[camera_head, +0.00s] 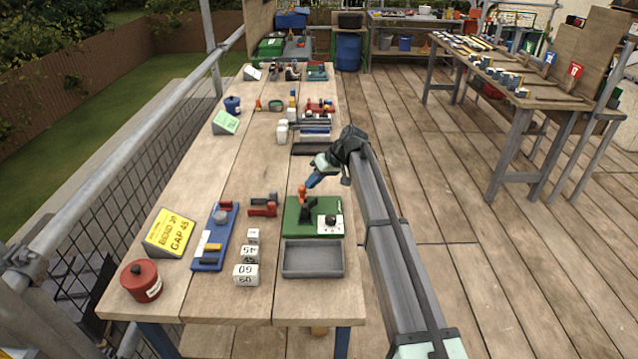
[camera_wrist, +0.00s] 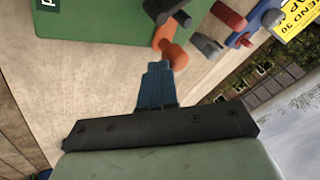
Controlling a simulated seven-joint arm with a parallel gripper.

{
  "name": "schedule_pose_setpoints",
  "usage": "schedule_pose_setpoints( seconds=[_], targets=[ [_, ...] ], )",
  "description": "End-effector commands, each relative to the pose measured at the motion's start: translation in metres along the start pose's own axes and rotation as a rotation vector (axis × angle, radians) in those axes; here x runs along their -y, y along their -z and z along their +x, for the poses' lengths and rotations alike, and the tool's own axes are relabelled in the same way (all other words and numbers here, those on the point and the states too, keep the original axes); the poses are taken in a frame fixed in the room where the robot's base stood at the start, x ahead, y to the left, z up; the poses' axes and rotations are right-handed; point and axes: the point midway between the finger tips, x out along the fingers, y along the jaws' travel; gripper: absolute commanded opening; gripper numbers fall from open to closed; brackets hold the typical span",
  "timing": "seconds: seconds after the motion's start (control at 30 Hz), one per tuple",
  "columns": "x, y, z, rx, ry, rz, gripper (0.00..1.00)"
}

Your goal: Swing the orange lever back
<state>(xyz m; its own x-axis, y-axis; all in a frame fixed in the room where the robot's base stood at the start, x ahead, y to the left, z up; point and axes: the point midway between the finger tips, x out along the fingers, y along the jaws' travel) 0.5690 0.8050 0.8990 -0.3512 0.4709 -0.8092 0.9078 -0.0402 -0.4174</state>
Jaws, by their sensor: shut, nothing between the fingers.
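The orange lever (camera_head: 302,191) stands up from a device on a green base plate (camera_head: 293,211) on the wooden bench. In the wrist view the orange lever (camera_wrist: 172,47) shows a rounded knob end. The green plate (camera_wrist: 100,18) lies beyond it. My gripper (camera_head: 308,186) is beside the lever's top, on its far right side in the head view. In the wrist view the blue fingers of my gripper (camera_wrist: 158,68) are together and empty, with their tips right at the knob. I cannot tell whether they touch it. The lever's lower part is partly hidden.
A grey tray (camera_head: 313,274) sits in front of the green plate. White number blocks (camera_head: 246,274), a blue board (camera_head: 208,266), a red clamp-like part (camera_head: 263,210), a yellow sign (camera_head: 170,232) and a red pot (camera_head: 141,280) lie to the left. Bare bench shows beyond the plate.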

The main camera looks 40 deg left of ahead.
Motion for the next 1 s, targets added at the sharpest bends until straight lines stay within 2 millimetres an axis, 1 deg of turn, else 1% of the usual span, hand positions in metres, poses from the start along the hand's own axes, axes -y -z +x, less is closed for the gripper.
schedule_pose_setpoints(
  seconds=[0.03, 0.23, 0.5, 1.0],
  targets=[
    [0.001, 0.005, 0.003, 0.015, 0.015, -0.028, 0.00],
    [0.008, 0.010, 0.009, 0.068, 0.067, -0.131, 0.00],
    [0.014, 0.013, 0.014, 0.064, 0.063, -0.124, 0.00],
    [0.015, 0.013, 0.015, 0.064, 0.062, -0.122, 0.00]
  ],
)
